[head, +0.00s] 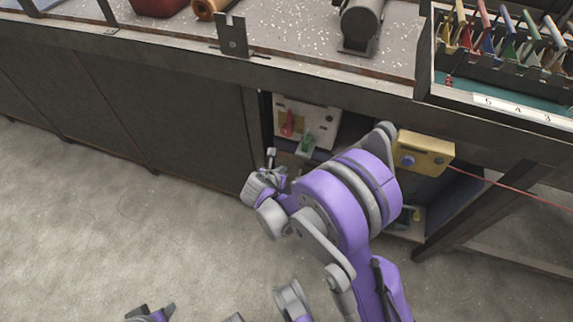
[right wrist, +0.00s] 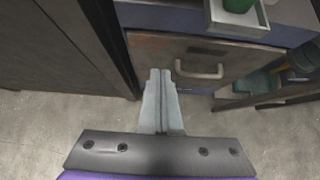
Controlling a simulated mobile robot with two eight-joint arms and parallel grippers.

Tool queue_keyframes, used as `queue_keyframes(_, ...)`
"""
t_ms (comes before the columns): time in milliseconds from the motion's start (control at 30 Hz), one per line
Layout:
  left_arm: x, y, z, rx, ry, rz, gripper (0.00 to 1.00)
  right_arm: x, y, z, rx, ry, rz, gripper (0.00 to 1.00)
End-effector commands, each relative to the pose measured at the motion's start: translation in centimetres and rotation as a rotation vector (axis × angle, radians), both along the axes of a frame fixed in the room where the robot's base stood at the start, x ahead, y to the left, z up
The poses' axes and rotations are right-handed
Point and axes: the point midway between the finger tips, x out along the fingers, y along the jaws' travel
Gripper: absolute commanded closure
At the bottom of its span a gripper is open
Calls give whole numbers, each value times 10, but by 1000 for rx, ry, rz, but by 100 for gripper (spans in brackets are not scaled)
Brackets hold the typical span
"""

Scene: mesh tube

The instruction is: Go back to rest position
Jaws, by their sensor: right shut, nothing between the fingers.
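My right arm, purple and grey, reaches up from the bottom in the head view, in front of the open bay under the bench. My right gripper (head: 270,158) is small and partly hidden by its own wrist there. In the right wrist view its two pale fingers (right wrist: 160,76) are together with nothing between them. They point toward a wooden drawer front (right wrist: 160,50) with a metal handle (right wrist: 200,72); contact cannot be told. A dark and purple part, probably my left gripper (head: 150,314), shows at the bottom edge of the head view, mostly cut off.
The bench top (head: 300,40) carries a grey cylindrical device (head: 360,22) and a rack of coloured-handled tools (head: 505,45). Below are a pale panel (head: 308,118) and a yellow box (head: 425,153). A red line (head: 510,187) runs right. The floor (head: 90,215) at left is clear.

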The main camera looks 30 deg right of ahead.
Motion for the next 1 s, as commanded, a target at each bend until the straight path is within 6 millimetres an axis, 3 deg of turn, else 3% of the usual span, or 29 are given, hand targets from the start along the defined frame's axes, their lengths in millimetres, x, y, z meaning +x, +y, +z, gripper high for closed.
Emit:
queue_keyframes(100,-1,0,10,0,-4,0,50,-13,16,21,1,0,2,100)
queue_keyframes(300,-2,0,17,0,-6,0,50,-26,32,38,1,0,2,100)
queue_keyframes(733,-2,0,18,0,-6,0,50,-32,35,44,21,-11,-18,100)
queue_keyframes(867,-2,0,18,0,-6,0,50,-49,33,57,150,-77,-138,100)
queue_keyframes(1000,-2,0,18,0,-6,0,50,-85,34,79,413,-208,-407,100)
